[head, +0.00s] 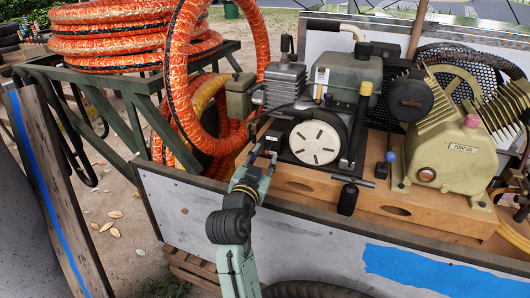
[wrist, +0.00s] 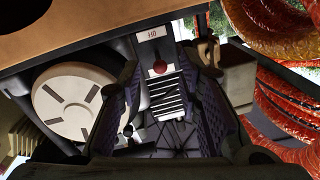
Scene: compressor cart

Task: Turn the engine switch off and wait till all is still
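The engine (head: 345,75) sits on the cart's wooden base, with a round white slotted cover (head: 314,142) on its front. In the wrist view, a small red knob (wrist: 160,67) sits below a pale marked plate (wrist: 153,32), between my fingers; it looks like the engine switch. Its on or off position cannot be told. My gripper (head: 263,156) is at the engine's left front, beside the round cover. In the wrist view, my gripper (wrist: 160,75) is open, with one finger on each side of the knob. Contact cannot be told. The knob is hidden in the head view.
Orange hose coils (head: 130,35) hang on a green rack at the left. The pump (head: 455,150) and its flywheel stand at the right on the wooden base (head: 400,205). The cart's grey side panel (head: 300,240) lies in front. A black handle (head: 347,198) juts out right of my gripper.

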